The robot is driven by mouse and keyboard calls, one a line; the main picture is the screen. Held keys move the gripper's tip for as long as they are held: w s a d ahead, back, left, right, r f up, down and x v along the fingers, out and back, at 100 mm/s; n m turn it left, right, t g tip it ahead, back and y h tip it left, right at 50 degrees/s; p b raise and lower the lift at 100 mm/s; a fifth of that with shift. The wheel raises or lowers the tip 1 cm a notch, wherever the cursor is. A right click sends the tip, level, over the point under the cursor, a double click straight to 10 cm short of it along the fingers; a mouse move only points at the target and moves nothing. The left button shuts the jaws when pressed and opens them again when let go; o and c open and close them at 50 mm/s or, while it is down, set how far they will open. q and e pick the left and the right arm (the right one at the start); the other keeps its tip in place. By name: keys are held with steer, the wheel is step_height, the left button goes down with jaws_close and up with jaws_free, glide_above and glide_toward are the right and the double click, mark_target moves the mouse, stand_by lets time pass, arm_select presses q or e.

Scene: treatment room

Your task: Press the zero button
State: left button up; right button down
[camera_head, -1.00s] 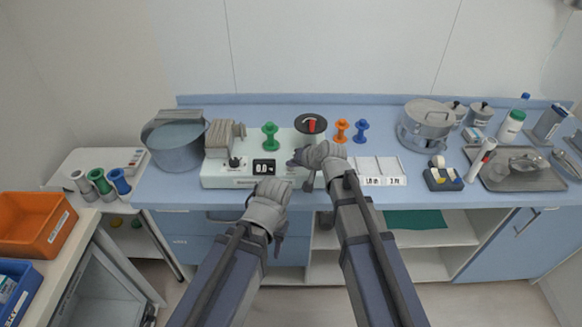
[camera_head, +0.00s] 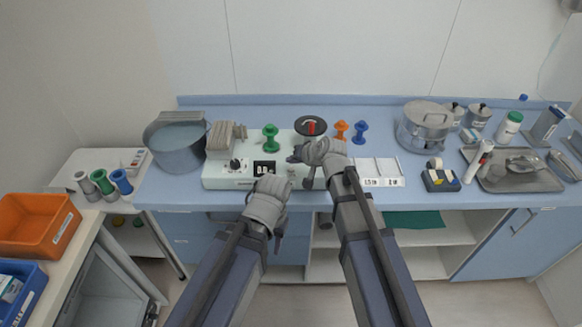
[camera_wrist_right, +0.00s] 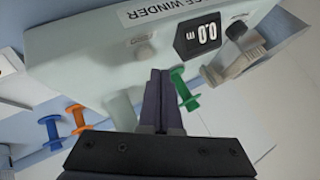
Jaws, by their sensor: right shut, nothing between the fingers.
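The winder (camera_head: 225,180) is a pale box on the blue bench, with a dark display (camera_head: 264,168) on its front. In the right wrist view the winder (camera_wrist_right: 80,45) shows the display (camera_wrist_right: 197,36) reading 0.0 m, and a small round button (camera_wrist_right: 141,39) with unreadable marking. My right gripper (camera_head: 296,157) is shut and empty over the winder, right of the display. In the right wrist view its fingertips (camera_wrist_right: 160,75) are near the button but appear apart from it. My left gripper (camera_head: 277,240) hangs before the bench's front edge; its fingers are too small to judge.
A green spool (camera_head: 270,138) stands on the winder. Orange (camera_head: 341,131) and blue (camera_head: 360,132) spools stand to the right. A grey basin (camera_head: 178,148) is left of the winder, and a lidded pot (camera_head: 425,125) stands further right. White cards (camera_head: 378,172) lie beside the winder.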

mark_target(293, 173)
arm_select(q)
step_height(293, 173, up, 4)
steer(key=p, duration=0.4)
steer(key=shift+r, duration=0.2)
arm_select(e)
step_height(293, 173, up, 4)
steer(key=shift+r, duration=0.25)
steer(key=s+d+f+n+g+h, duration=0.2)
steer(key=s, duration=0.6)
steer(key=s+d+f+n+g+h, duration=0.1)
steer(key=s+f+g+h, duration=0.1)
steer(key=s, duration=0.7)
steer(key=s+d+f+n+g+h, duration=0.2)
steer(key=s+g, duration=0.1)
steer(key=s, duration=0.5)
steer(key=shift+s+d+f+n+g+h, duration=0.3)
steer(key=shift+s+g+h, duration=0.1)
arm_select(q)
steer(key=shift+o, duration=0.4)
